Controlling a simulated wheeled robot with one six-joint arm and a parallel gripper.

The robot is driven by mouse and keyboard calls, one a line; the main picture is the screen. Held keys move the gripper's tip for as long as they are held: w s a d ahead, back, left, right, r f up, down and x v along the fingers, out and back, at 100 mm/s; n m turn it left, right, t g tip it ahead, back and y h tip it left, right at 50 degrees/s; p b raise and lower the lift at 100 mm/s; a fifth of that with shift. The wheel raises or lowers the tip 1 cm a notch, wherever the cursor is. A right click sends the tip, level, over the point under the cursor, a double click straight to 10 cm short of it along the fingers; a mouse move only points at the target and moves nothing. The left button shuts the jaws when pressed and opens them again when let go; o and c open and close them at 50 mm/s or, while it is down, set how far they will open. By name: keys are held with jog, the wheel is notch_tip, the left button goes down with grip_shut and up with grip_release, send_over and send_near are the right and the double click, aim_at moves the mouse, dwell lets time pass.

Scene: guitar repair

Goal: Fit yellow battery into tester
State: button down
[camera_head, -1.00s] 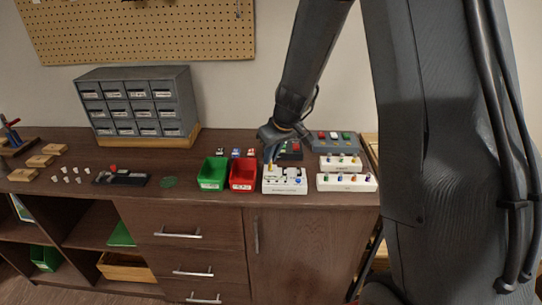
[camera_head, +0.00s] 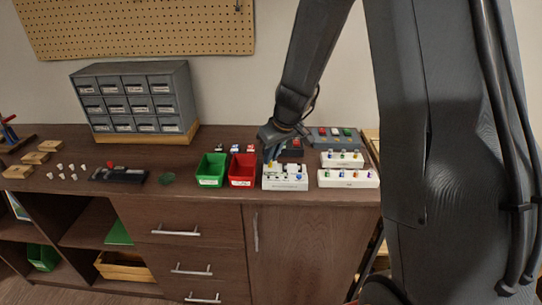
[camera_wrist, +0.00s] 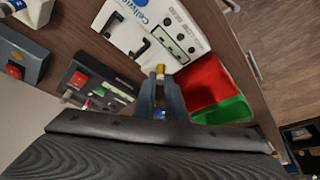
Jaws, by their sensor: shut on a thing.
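The tester is a white box with a small display and black brackets (camera_wrist: 128,25), set near the front edge of the bench; it also shows in the head view (camera_head: 286,184). My gripper (camera_wrist: 160,88) is shut on the small yellow battery (camera_wrist: 160,70), which sticks out past the fingertips. In the head view, my gripper (camera_head: 270,150) is over the tester's back left part. The battery appears at or just above the tester. I cannot tell whether it touches it.
A red bin (camera_head: 242,180) and a green bin (camera_head: 210,182) stand left of the tester. White racks with several small coloured pieces (camera_head: 347,184) are at its right. A grey drawer cabinet (camera_head: 103,71) stands farther left.

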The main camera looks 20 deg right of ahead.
dwell(0.3)
jog(key=c, duration=1.3)
grip_release()
jog(key=shift+c, duration=0.2)
jog(key=shift+r+p, duration=2.75)
jog(key=shift+r, duration=0.7)
jog(key=s+f+m+g+h+b, duration=0.1)
jog(key=s+m+b, duration=0.3)
jog(key=s, duration=2)
jog(key=shift+s+g+h, duration=0.3)
jog(key=shift+s+g, duration=0.1)
jog(key=shift+g, duration=0.5)
